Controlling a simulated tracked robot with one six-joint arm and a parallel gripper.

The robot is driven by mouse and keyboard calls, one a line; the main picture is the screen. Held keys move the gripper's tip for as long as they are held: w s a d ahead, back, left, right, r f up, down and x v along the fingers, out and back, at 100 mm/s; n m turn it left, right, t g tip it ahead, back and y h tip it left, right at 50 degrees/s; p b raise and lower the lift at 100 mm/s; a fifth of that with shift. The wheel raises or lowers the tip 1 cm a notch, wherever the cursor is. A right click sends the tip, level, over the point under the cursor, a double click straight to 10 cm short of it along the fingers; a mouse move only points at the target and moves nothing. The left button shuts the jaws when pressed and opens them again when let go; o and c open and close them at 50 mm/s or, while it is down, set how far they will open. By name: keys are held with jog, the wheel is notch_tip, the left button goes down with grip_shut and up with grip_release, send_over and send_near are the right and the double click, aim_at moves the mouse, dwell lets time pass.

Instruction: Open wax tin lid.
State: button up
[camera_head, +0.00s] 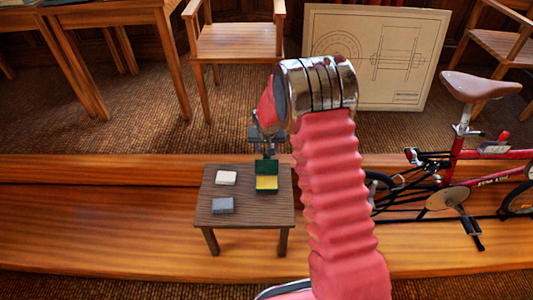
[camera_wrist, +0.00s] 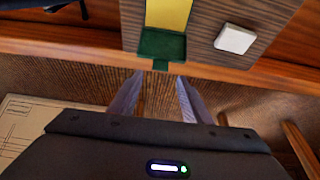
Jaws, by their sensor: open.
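The wax tin stands on the small dark wooden table (camera_head: 222,191), towards its back right. Its yellow inside (camera_head: 267,183) shows, and its green lid (camera_head: 267,167) stands raised at the back edge. In the wrist view the green lid (camera_wrist: 162,46) lies beside the yellow inside (camera_wrist: 168,14), with a small tab (camera_wrist: 160,65) towards me. My gripper (camera_head: 266,151) is above and behind the lid in the head view. In the wrist view its two fingers (camera_wrist: 157,82) are apart and empty, just short of the tab. No contact with the tin shows.
A whitish block (camera_head: 226,177) and a grey-blue box (camera_head: 222,205) sit on the same table; the whitish block also shows in the wrist view (camera_wrist: 235,38). A red bicycle (camera_head: 460,160) stands at the right. A chair (camera_head: 236,42) and drawing board (camera_head: 375,55) are behind.

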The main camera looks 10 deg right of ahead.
aim_at(267, 157)
jog(key=shift+x, duration=3.05)
grip_shut()
